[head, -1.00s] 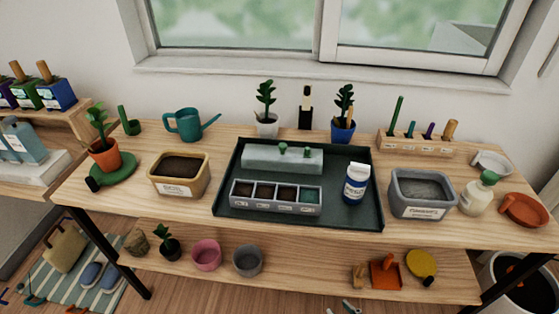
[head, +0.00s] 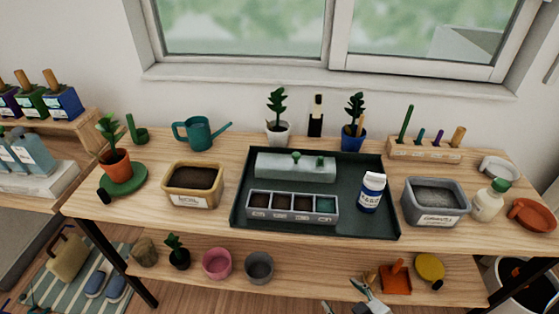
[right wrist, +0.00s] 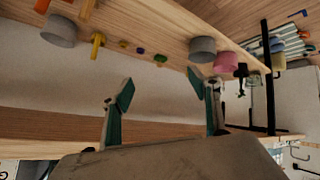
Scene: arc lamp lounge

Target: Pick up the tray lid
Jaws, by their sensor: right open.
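The tray lid (head: 295,167) is a long, pale, see-through cover with two small green pieces at its top. It lies at the back of a dark green tray (head: 245,215) on the wooden bench, behind a grey four-cell seed tray (head: 292,217). My right gripper (head: 346,297) shows at the bottom edge of the head view, in front of the bench and well short of the lid. In the right wrist view its two fingers (right wrist: 160,92) stand wide apart with nothing between them; the lid cannot be made out there. My left gripper is not in view.
Soil tubs (head: 193,185) and (head: 436,200) flank the green tray. Potted plants (head: 278,118) stand behind it. The lower shelf holds pots (head: 217,263) and an orange scoop (head: 396,277).

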